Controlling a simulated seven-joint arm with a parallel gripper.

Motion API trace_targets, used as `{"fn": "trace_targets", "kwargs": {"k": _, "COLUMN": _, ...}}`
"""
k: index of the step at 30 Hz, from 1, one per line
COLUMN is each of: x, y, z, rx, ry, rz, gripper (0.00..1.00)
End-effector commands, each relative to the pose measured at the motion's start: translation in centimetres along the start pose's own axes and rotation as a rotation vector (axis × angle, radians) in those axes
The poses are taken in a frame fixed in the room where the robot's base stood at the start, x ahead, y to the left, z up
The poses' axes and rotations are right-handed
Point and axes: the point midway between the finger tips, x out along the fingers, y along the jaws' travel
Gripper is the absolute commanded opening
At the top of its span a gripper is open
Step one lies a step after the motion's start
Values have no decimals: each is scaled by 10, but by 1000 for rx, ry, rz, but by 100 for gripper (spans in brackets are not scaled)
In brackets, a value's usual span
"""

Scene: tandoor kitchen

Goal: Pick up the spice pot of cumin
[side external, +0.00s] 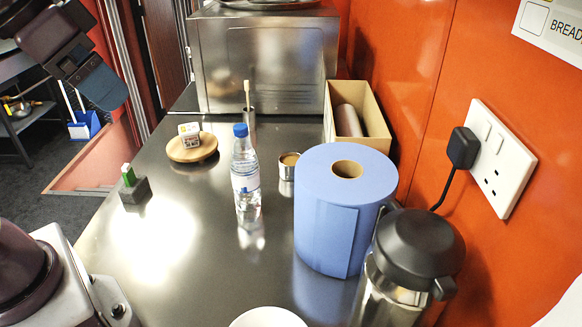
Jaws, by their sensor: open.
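A small round metal pot (286,172) with brownish contents stands upright on the steel counter, just left of and behind the blue paper roll. It looks like the spice pot of cumin, but no label shows. The roll hides part of its lower right side. My gripper (101,88) hangs at the upper left, above and well apart from the pot. It is open, with nothing seen in it; the gap between its fingers is hard to make out from this side.
The blue roll (325,220), a water bottle (246,185) and a flask (415,250) crowd around the pot's front. Behind are a cardboard box (367,142) and a metal cup with a stick (249,118). A wooden dish (193,152) stands left. The counter's left-middle is mostly clear.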

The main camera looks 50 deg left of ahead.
Motion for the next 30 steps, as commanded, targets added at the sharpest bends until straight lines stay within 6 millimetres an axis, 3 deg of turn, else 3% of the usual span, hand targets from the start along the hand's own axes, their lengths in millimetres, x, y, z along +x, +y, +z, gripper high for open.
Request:
{"fn": "trace_targets", "kwargs": {"k": 1, "x": -15, "y": 0, "z": -9, "rx": 0, "ry": 6, "rz": 0, "gripper": 99}}
{"fn": "trace_targets", "kwargs": {"k": 5, "x": -5, "y": -19, "z": -41, "rx": 220, "ry": -12, "rz": -107, "gripper": 99}}
{"fn": "trace_targets", "kwargs": {"k": 11, "x": 12, "y": -48, "z": -105, "rx": 634, "ry": -58, "rz": -291, "gripper": 99}}
{"fn": "trace_targets", "kwargs": {"k": 16, "x": 44, "y": -70, "z": -179, "rx": 1130, "ry": -164, "rz": -485, "gripper": 99}}
{"fn": "trace_targets", "kwargs": {"k": 21, "x": 83, "y": -77, "z": -246, "rx": 1625, "ry": -316, "rz": -656, "gripper": 99}}
{"fn": "trace_targets", "kwargs": {"k": 30, "x": 143, "y": -66, "z": -312, "rx": 2207, "ry": -561, "rz": -824, "gripper": 99}}
